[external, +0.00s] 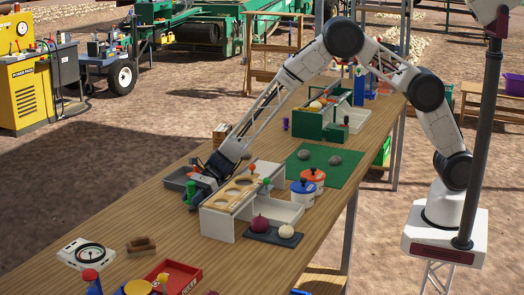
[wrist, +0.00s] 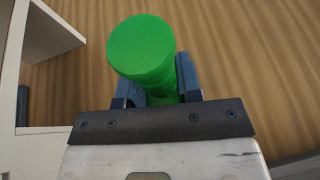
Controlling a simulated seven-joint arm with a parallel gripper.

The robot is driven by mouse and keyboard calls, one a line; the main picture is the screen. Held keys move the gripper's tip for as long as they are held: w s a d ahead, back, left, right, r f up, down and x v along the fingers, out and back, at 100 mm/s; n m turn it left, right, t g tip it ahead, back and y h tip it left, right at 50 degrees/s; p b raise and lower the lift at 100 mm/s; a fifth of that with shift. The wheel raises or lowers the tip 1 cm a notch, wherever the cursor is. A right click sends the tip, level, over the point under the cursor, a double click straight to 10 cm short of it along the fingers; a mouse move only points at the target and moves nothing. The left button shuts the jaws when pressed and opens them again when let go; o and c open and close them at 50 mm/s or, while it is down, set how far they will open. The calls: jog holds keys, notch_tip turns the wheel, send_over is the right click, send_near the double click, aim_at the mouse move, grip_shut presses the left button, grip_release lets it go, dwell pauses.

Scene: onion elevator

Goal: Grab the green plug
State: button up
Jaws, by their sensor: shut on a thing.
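The green plug (wrist: 142,48) stands between the two blue-grey fingers of my gripper (wrist: 158,82) in the wrist view, its round end toward the camera. My gripper is shut on it, with a finger on either side. In the external view my gripper (external: 197,188) is low, at the left end of the white stand with the wooden top. A small green piece, seemingly the plug (external: 191,188), shows there. The plug's lower part is hidden by the gripper.
The white stand (external: 218,224) is close beside my gripper; its white wall (wrist: 12,60) fills the wrist view's left edge. A grey tray (external: 174,181) lies behind. A dark tray (external: 268,236) holds a red and a pale onion. Bare tabletop (external: 150,215) lies to the left.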

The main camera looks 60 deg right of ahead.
aim_at(191, 182)
jog(key=shift+r, duration=0.1)
jog(key=shift+r, duration=4.9)
